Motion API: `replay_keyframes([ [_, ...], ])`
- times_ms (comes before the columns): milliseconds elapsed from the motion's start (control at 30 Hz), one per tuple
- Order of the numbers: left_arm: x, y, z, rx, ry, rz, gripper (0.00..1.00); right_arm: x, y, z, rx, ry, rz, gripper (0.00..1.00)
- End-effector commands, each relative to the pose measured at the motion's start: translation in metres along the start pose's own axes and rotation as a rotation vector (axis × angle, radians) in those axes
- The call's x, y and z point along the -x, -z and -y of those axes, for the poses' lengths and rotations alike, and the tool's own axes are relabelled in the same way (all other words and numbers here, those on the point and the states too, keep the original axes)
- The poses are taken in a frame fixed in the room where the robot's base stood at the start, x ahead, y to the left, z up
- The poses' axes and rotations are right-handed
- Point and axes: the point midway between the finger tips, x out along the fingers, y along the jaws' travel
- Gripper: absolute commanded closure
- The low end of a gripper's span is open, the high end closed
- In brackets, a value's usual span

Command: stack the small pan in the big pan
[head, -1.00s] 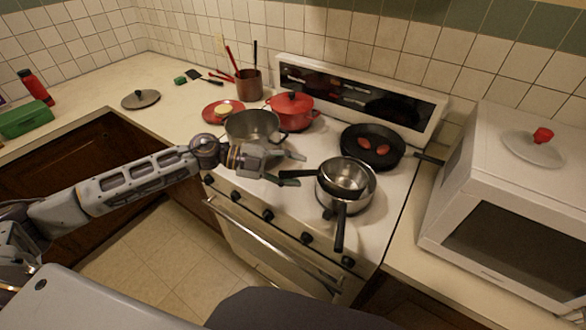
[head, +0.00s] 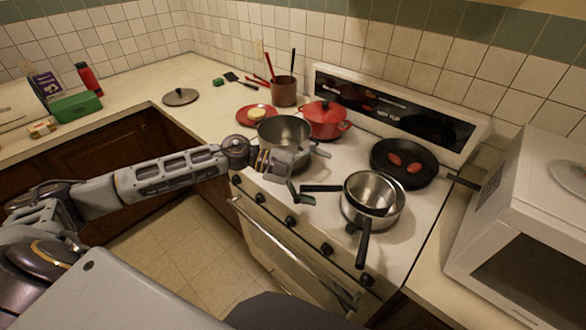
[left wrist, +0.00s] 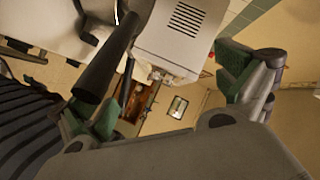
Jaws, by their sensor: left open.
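The small pan (head: 368,184), shiny metal with a black handle (head: 322,188) pointing left, sits inside the big pan (head: 398,212) on the stove's front right. Whether it rests flat on the bottom is hidden. The big pan's black handle (head: 363,248) points toward me. My left gripper (head: 312,174) is open and empty at the left of the small pan's handle end, its lower finger close to it. In the left wrist view a black handle (left wrist: 105,62) lies near one green-padded finger of the wide-open gripper (left wrist: 165,95). My right gripper is not in view.
A grey pot (head: 283,130) stands behind my left gripper, beside a red lidded pot (head: 326,120). A black frying pan (head: 405,163) with red items is behind the pans. A microwave (head: 530,225) stands right. Counter is clear around a lid (head: 180,97).

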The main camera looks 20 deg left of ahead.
Motion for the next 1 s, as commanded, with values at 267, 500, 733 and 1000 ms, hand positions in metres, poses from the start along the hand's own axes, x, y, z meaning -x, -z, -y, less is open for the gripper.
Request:
replay_keyframes([
  [267,0.020,-0.001,0.000,0.001,-0.001,0.003,0.00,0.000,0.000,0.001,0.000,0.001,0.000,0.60],
  [500,0.042,-0.001,-0.001,0.001,-0.003,0.003,0.00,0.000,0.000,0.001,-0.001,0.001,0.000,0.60],
  [733,0.061,-0.001,-0.001,0.001,-0.002,0.003,0.00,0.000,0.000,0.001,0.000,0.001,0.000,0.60],
  [1000,0.081,-0.001,-0.001,0.001,-0.002,0.003,0.00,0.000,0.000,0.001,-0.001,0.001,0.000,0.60],
])
